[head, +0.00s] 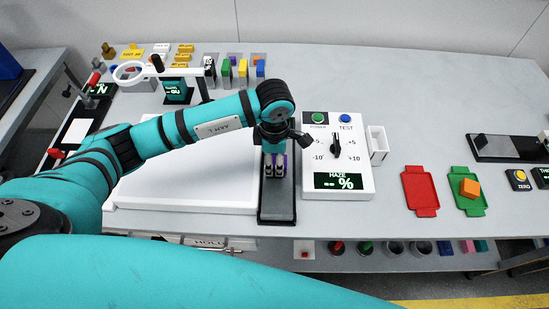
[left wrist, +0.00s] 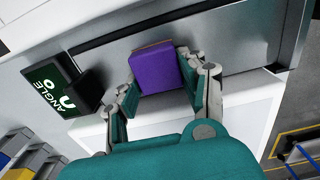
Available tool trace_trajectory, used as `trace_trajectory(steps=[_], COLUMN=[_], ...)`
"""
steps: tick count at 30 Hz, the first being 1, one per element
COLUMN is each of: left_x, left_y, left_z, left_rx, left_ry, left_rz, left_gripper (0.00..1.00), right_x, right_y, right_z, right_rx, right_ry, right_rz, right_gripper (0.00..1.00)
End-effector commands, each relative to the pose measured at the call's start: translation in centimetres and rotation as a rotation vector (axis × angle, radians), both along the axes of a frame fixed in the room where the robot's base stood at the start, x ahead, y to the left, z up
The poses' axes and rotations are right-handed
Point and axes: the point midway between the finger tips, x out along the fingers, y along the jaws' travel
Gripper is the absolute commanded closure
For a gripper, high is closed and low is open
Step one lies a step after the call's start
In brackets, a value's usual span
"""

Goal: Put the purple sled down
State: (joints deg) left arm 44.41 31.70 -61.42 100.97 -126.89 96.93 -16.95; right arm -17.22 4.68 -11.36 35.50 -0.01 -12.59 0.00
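The purple sled (left wrist: 156,70) is a small purple block with a thin brown far edge in the left wrist view. My left gripper (left wrist: 158,80) has a finger on each side of it and appears shut on it. In the head view the left gripper (head: 275,168) points down over the dark-edged grey track (head: 277,208), and only slivers of purple show by the fingers. Whether the sled touches the track or hangs just above it, I cannot tell. My right gripper is not in view.
A white haze meter (head: 337,155) with buttons and a knob stands right of the track. A white panel (head: 185,165) lies to its left. Several coloured blocks stand at the back.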

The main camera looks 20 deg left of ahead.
Motion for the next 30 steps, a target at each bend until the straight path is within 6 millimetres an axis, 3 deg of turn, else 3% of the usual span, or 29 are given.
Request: trace_trajectory(steps=[1,5,17,30], left_x=[0.0,0.0,0.1,0.1], left_y=[0.0,0.0,0.0,0.0], left_z=[0.0,0.0,0.8,9.5], left_rx=[0.0,0.0,0.0,-0.001], left_ry=[0.0,0.0,-0.003,-0.005], left_rz=[0.0,0.0,0.0,0.0], left_gripper=[0.52,0.35,0.35,0.35], right_x=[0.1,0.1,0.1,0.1], right_y=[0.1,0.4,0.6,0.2], right_z=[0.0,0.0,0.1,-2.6], right_rx=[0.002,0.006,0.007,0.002], right_ry=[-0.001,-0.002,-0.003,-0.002], right_rz=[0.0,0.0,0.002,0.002], right_gripper=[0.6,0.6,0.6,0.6])
